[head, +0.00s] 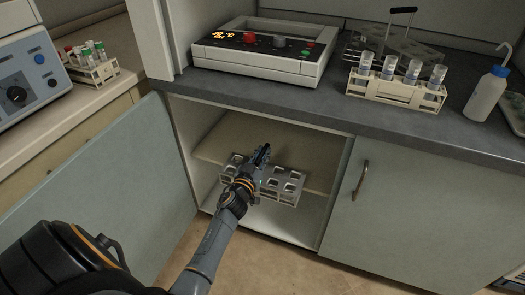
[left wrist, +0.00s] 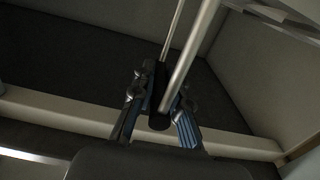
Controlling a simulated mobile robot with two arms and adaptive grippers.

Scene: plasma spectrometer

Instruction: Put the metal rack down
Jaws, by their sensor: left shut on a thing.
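The metal rack (head: 287,183) is a silver holder with rows of square openings. It is in front of or just inside the open cabinet (head: 190,150) below the counter, near the inner shelf (head: 290,150). My left gripper (head: 262,155) reaches over it and covers its middle. In the left wrist view my left gripper (left wrist: 158,122) is shut on the rack's black handle (left wrist: 160,88), with two metal rods (left wrist: 190,58) running up from it. I cannot tell whether the rack touches the shelf or hangs free. My right gripper is not in view.
The cabinet's left door (head: 110,185) stands open; the right door (head: 420,210) is shut. On the counter (head: 270,100) are a white instrument (head: 255,60), a vial rack (head: 395,92), another handled rack (head: 400,45) and a wash bottle (head: 487,95).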

